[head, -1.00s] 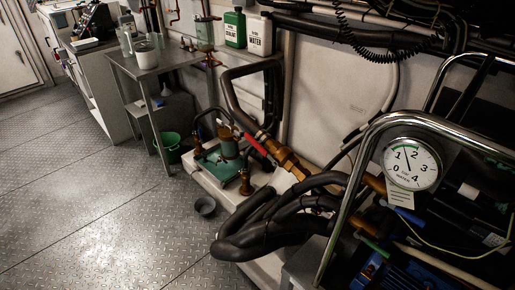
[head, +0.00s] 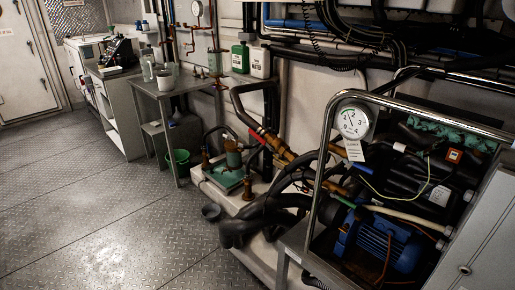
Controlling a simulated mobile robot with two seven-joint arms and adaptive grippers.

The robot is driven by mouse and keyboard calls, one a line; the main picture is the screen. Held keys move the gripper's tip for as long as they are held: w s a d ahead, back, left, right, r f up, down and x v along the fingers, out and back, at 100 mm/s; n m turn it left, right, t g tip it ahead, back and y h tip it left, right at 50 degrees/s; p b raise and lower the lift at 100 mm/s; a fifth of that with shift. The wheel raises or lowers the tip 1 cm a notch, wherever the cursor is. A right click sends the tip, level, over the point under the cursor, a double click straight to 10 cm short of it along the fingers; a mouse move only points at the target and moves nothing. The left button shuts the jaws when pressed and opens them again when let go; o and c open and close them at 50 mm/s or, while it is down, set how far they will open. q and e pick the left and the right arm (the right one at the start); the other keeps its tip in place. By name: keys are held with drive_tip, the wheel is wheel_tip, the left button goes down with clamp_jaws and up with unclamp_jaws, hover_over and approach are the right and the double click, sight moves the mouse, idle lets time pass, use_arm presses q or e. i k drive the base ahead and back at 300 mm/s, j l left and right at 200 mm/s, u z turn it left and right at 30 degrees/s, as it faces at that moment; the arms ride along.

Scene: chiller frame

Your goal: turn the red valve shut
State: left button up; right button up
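The red valve handle (head: 257,133) is a small red lever on a brass fitting (head: 279,147), in the middle of the head view. It sits on a dark, bent pipe (head: 240,104) above a green-based pump unit (head: 229,172). The handle looks tilted, running down to the right along the pipe. At this size I cannot tell how far the valve is open. Neither of my grippers is in view.
A chrome rail (head: 422,109) with a round gauge (head: 353,120) stands at right, around a blue motor (head: 378,243). Thick black hoses (head: 262,218) lie before the valve. A metal table (head: 160,93) and green bucket (head: 178,158) stand left. The floor (head: 110,220) is clear.

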sight(255, 134)
drive_tip(key=k+z, duration=0.1)
drive_tip(key=z, duration=0.4)
drive_tip(key=k+z, duration=0.1)
drive_tip(key=z, duration=0.35)
drive_tip(key=l+z, duration=0.1)
drive_tip(key=z, duration=0.85)
drive_tip(key=j+z, duration=0.15)
drive_tip(key=z, duration=0.8)
drive_tip(key=j+z, duration=0.1)
drive_tip(key=z, duration=0.35)
drive_tip(key=k+j, duration=0.2)
drive_tip(key=j, duration=0.2)
drive_tip(key=k+j, duration=0.2)
drive_tip(key=j, duration=0.2)
drive_tip(key=k+j, duration=0.2)
drive_tip(key=j, duration=0.25)
drive_tip(key=k+j+z, duration=0.1)
drive_tip(key=j, duration=0.3)
drive_tip(key=k+j, duration=0.3)
drive_tip(key=j, duration=0.1)
